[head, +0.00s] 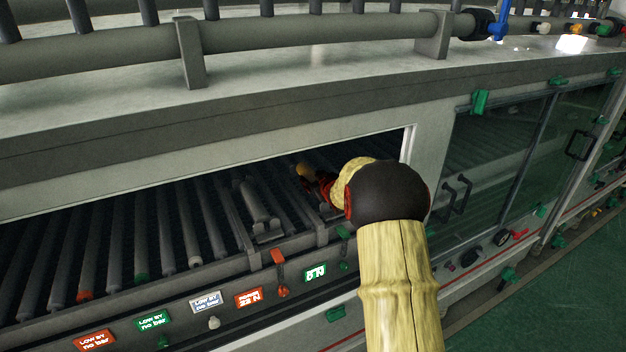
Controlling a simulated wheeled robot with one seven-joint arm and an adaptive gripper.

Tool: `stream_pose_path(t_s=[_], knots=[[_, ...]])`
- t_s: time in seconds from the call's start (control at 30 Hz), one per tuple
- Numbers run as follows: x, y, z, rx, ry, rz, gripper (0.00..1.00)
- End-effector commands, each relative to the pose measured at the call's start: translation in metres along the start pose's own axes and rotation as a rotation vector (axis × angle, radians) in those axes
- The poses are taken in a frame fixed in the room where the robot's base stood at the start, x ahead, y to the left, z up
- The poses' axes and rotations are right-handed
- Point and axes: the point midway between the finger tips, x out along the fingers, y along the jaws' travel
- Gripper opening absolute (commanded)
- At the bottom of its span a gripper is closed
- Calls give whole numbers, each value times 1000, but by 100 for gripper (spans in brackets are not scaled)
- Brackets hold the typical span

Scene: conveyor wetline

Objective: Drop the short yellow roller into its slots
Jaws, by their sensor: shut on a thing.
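My gripper (313,181), red and dark, reaches through the long opening in the machine's side, over the roller bed. Its fingers are small and partly hidden by my own arm. It is shut on the short yellow roller (304,170), of which only a rounded yellow end shows at the fingertips. The rest of the roller is hidden. A gap in the row of rollers, with a bracket (330,211) at its near side, lies below and beside the gripper. I cannot see clear space or contact between roller and slots.
A short grey roller (258,203) lies left of the gripper, above a bracket (270,232). Long grey rollers (117,237) fill the bed further left. The opening's upper frame (200,178) and right post (408,145) bound the reach. Glass doors (492,150) stand right.

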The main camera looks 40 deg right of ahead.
Motion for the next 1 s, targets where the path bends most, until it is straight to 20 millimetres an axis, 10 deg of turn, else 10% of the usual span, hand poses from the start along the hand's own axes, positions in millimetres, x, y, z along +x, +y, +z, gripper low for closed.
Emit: stream_pose_path(t_s=[1.0], knots=[[8, -5, 17, 1, 2, 1, 5]])
